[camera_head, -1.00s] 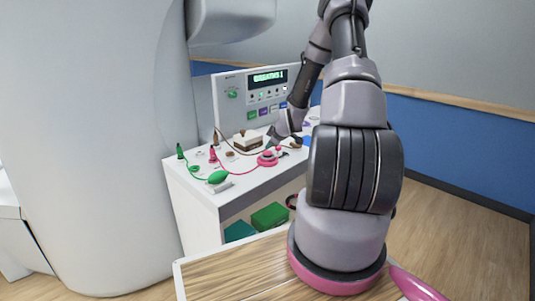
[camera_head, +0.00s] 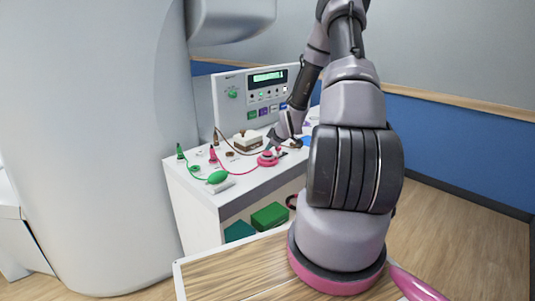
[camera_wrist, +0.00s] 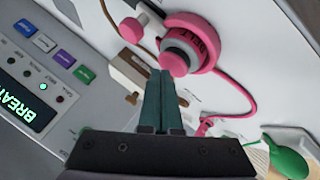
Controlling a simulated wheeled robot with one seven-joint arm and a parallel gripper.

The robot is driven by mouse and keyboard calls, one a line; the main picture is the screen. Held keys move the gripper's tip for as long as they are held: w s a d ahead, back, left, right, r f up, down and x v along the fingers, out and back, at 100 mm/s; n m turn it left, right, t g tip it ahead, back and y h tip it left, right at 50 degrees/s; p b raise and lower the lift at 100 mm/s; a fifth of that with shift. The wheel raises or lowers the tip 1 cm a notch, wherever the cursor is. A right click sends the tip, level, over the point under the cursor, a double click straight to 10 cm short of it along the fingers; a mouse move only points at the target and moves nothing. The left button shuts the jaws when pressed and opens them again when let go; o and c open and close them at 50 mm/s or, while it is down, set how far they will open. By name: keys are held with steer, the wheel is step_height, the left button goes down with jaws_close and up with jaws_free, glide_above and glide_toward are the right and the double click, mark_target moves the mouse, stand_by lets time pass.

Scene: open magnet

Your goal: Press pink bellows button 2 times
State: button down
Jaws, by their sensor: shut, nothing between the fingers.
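In the head view the pink bellows (camera_head: 267,159) stands on the white console top, close to my wrist. My gripper (camera_wrist: 161,72) is shut and empty. Its fingertips appear right at the edge of the pink cap in the wrist view; I cannot tell whether they touch it. In the head view the fingertips are too small to make out.
A console panel (camera_head: 230,105) with a lit display (camera_head: 268,77) stands behind. A green bulb (camera_head: 218,177), a brown-and-white block (camera_head: 247,140) and small connectors with cords share the console top. The large white machine (camera_head: 90,150) rises at left.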

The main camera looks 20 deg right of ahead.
mark_target(269, 153)
steer(key=shift+f, duration=0.6)
stand_by(0.6)
steer(key=shift+r, duration=1)
steer(key=shift+r, duration=0.15)
steer(key=shift+r, duration=2.4)
steer(key=shift+r, duration=0.1)
